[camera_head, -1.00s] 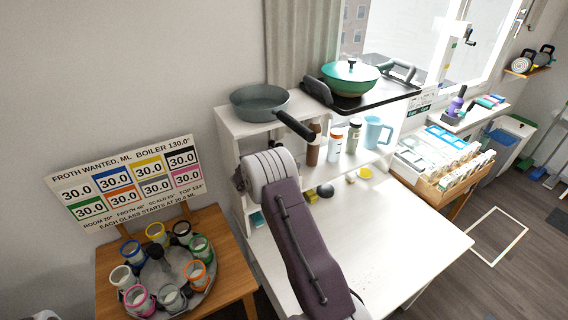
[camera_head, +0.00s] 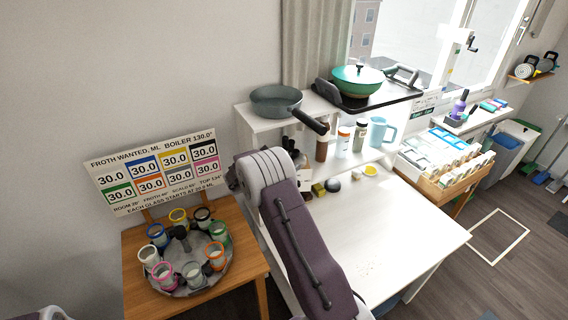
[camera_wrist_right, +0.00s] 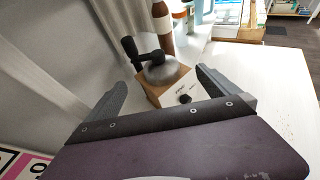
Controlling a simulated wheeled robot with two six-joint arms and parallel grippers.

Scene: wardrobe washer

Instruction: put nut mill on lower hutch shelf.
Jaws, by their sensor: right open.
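The nut mill (camera_wrist_right: 168,82) has a pale wooden box body, a grey metal dome, a dark crank and a small dark drawer knob. It stands upright on the white worktop in the right wrist view. My right gripper (camera_wrist_right: 160,84) is open, with one finger to each side of the view and the mill ahead between them. I see no finger contact. In the head view the mill (camera_head: 305,181) is mostly hidden behind my purple right arm. My left gripper is not in view.
A brown bottle (camera_wrist_right: 162,25) stands just behind the mill. A grey pan (camera_head: 277,100) sits on the hutch top, its handle overhanging the front. Small items, including a dark round one (camera_head: 332,185), lie near the hutch.

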